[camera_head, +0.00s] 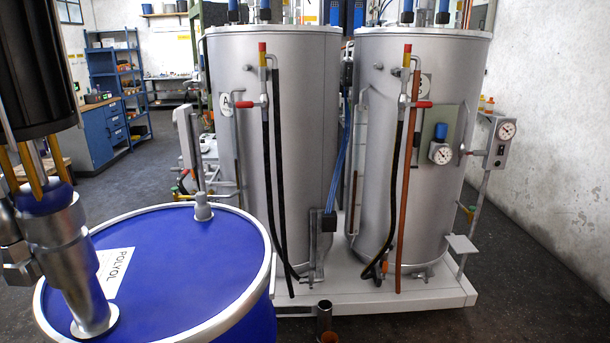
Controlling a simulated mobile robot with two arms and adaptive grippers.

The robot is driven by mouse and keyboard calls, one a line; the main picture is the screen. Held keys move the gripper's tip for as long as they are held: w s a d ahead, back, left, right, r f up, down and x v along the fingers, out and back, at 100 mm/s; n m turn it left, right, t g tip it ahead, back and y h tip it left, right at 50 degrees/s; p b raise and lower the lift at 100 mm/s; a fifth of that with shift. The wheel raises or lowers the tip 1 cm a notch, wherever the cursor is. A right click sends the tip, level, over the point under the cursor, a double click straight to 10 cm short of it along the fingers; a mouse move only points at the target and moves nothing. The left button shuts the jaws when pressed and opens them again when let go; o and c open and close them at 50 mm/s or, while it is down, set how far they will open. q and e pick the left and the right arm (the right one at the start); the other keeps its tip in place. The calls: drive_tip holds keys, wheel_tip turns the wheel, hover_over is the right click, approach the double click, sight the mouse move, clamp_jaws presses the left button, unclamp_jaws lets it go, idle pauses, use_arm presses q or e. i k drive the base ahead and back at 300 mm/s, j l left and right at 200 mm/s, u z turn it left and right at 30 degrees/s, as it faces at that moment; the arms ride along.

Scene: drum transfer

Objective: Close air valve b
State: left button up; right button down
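Two silver tanks stand side by side. The left tank (300,130) carries a round label A (226,103). The right tank (450,70) has a round label (426,84) that is partly covered, so I cannot read its letter. On the right tank's front, a valve with a red and yellow handle (407,56) has its handle upright. Below it, a valve with a red handle (422,104) has its handle sideways, pointing right. Neither gripper shows.
A blue POLYOL drum (180,260) stands close at the front left, with a black and metal device (68,235) on its top. The tanks share a white platform (350,303). A gauge box (500,142) stands at the right. Open floor (540,260) lies right of the platform.

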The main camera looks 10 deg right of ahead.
sight(417, 135)
drive_tip(key=i+l, duration=0.1)
drive_tip(key=l, duration=0.35)
drive_tip(key=i+l, duration=0.1)
drive_tip(key=l, duration=0.35)
drive_tip(key=i+l+z, duration=0.1)
drive_tip(key=l, duration=0.4)
drive_tip(key=i+l, duration=0.1)
drive_tip(key=l, duration=0.35)
drive_tip(key=i+l, duration=0.1)
drive_tip(key=l, duration=0.35)
